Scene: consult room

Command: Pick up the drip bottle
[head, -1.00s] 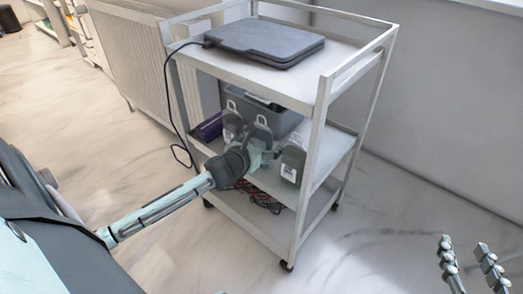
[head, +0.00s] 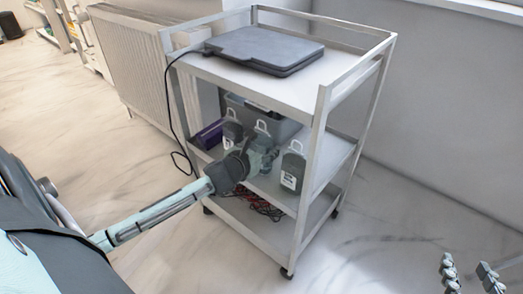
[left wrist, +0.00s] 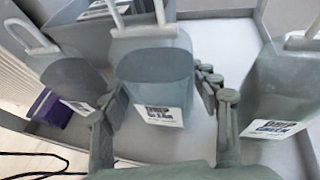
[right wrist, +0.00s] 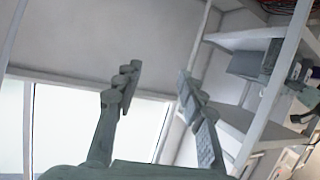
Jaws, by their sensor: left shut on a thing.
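Several grey drip bottles with white hanging loops and white labels stand on the trolley's middle shelf. My left gripper (head: 262,158) reaches in at the shelf front, its fingers closed on both sides of the middle drip bottle (left wrist: 155,82). That bottle's lower part is hidden behind the gripper in the head view; I cannot tell whether it is off the shelf. Another bottle stands at the right (head: 292,170), apart from the gripper, and one at the left (left wrist: 75,78), close beside the left finger. My right gripper (right wrist: 160,90) is open and empty, away from the trolley.
The white trolley (head: 310,190) has posts and a top shelf above the bottles. A grey bin (head: 285,127) stands behind them, a purple box (head: 210,135) to the left. A dark flat device (head: 265,48) with a hanging cable lies on top. Red and black cables (head: 250,207) lie below.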

